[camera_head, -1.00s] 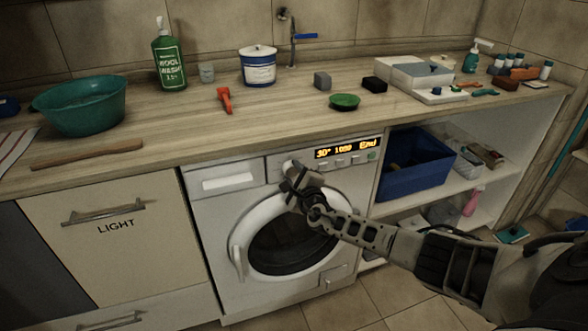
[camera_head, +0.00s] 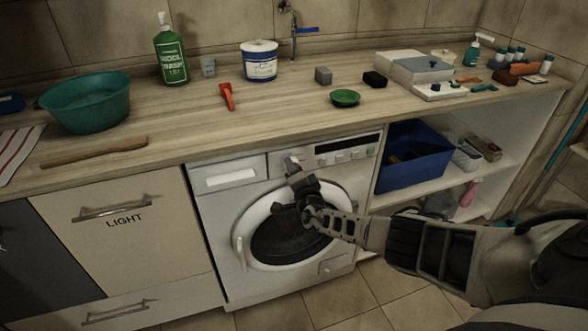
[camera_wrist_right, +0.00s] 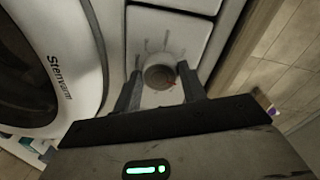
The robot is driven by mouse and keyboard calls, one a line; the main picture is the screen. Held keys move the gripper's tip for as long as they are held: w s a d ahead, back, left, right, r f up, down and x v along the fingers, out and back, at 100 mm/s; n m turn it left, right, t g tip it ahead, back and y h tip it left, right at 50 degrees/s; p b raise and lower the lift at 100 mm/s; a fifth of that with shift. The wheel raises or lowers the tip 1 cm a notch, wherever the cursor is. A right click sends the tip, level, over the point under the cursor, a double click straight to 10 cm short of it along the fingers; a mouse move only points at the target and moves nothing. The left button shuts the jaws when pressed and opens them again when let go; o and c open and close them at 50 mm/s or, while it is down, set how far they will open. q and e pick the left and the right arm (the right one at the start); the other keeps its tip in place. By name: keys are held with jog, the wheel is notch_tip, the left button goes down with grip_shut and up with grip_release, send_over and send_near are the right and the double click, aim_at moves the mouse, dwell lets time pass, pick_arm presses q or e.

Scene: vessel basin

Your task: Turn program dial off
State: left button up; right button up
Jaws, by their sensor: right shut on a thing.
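The washing machine (camera_head: 232,262) stands under the counter, and its display (camera_head: 347,143) is dark. My right gripper (camera_head: 291,164) is at the machine's front panel, left of the display, and is shut on the dial. In the right wrist view its two fingers (camera_wrist_right: 160,88) are on either side of the dial. In the head view the gripper hides most of the dial. My left gripper is not in view.
The round door (camera_head: 245,222) is just below my right gripper. Several buttons (camera_head: 355,156) sit under the display. The counter (camera_head: 190,125) above holds a teal basin (camera_head: 85,105), bottles and small items. Open shelves with a blue crate (camera_head: 412,165) stand to the right.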

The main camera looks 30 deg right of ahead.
jog(key=shift+n, duration=1)
jog(key=o, duration=1)
jog(key=shift+c, duration=0.2)
